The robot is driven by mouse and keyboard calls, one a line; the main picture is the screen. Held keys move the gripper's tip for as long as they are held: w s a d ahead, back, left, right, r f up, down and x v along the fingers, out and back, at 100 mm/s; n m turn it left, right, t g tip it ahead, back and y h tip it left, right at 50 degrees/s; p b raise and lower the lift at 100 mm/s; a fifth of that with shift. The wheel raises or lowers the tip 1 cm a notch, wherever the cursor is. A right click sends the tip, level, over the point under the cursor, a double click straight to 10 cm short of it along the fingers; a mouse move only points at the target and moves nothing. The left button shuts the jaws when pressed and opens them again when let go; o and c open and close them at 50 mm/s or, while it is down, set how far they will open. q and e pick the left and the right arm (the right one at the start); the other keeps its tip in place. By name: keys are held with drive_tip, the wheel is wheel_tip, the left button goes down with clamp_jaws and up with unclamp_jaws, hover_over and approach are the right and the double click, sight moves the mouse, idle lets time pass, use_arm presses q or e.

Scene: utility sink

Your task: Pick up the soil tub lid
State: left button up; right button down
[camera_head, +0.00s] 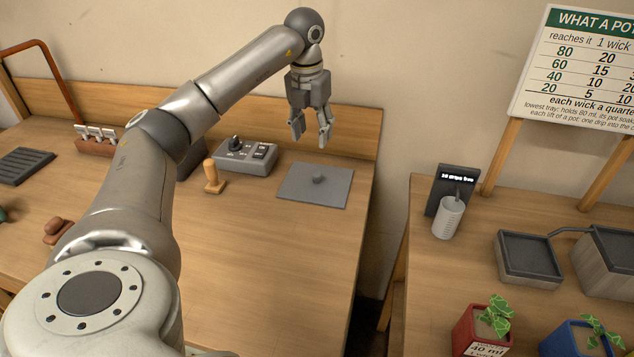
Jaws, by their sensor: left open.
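The soil tub lid seems to be the flat grey square plate (312,189) with a small round knob (318,179) in its middle. It lies at the right end of the left wooden bench. My left gripper (311,138) hangs above the lid's back edge, pointing down, with its two fingers apart and nothing between them. It is apart from the knob. Whatever is under the lid cannot be seen. My right gripper is not in view.
A grey control box (245,157) and a wooden peg-like stamp (213,177) stand left of the lid. A gap separates the left bench from the right bench (440,290), which holds a white cup (448,217), a dark tray (528,257) and potted plants. The bench front is clear.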

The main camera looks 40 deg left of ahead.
use_arm(q)
wheel_tip(320, 180, down, 3)
drive_tip(key=b, duration=0.2)
hover_over(317, 174)
drive_tip(key=s, duration=0.1)
wheel_tip(317, 174, down, 5)
drive_tip(key=shift+a+r+p, duration=0.15)
drive_tip(key=shift+p, duration=0.2)
drive_tip(key=shift+w+f+p, duration=0.1)
drive_tip(key=shift+w+f, duration=0.05)
drive_tip(key=shift+f, duration=0.8)
drive_tip(key=shift+w+f+p, duration=0.1)
drive_tip(key=shift+w+f, duration=0.1)
drive_tip(key=shift+f, duration=0.8)
drive_tip(key=shift+w+f+p, duration=0.1)
drive_tip(key=shift+w+f, duration=0.05)
drive_tip(key=shift+f, duration=0.8)
clamp_jaws()
